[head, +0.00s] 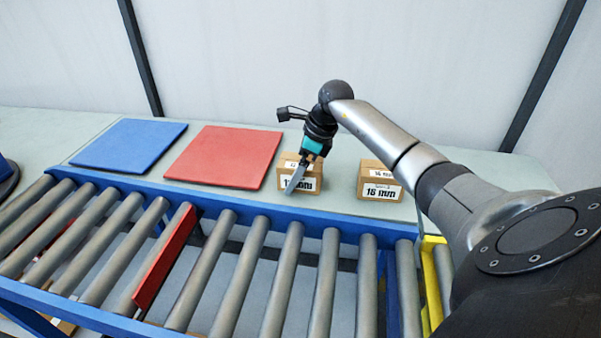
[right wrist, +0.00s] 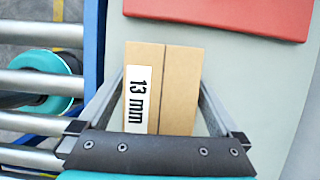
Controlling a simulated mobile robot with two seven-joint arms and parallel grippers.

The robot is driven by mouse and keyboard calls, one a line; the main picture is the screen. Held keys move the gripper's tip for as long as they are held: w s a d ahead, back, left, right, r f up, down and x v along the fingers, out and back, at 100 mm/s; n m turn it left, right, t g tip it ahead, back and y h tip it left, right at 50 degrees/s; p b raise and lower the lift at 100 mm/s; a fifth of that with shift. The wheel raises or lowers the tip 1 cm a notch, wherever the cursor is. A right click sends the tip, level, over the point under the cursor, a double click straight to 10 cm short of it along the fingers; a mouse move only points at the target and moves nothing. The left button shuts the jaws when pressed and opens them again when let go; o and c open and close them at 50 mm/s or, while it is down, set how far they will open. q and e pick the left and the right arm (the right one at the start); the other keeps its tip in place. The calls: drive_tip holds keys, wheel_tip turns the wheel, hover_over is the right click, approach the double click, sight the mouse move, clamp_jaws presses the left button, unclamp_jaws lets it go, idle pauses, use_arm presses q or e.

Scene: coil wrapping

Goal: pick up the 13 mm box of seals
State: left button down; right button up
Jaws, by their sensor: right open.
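The 13 mm box of seals (head: 285,170) is a small brown carton on the grey-green table behind the conveyor. In the right wrist view the box (right wrist: 178,90) shows its white "13 mm" label clearly. My right gripper (head: 294,183) is at the box, and a finger hides part of the label in the head view. In the right wrist view the open fingers of the gripper (right wrist: 161,85) lie on either side of the box. I cannot tell whether they touch it. My left gripper is not in view.
A similar 16 mm box (head: 369,180) stands to the right. A red mat (head: 225,156) and a blue mat (head: 130,146) lie to the left. The roller conveyor's blue rail (head: 270,208) runs along the near side, with a red bar (head: 165,258) between rollers.

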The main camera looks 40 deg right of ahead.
drive_tip(key=shift+f, duration=0.2)
clamp_jaws()
drive_tip(key=shift+r, duration=0.1)
idle(0.8)
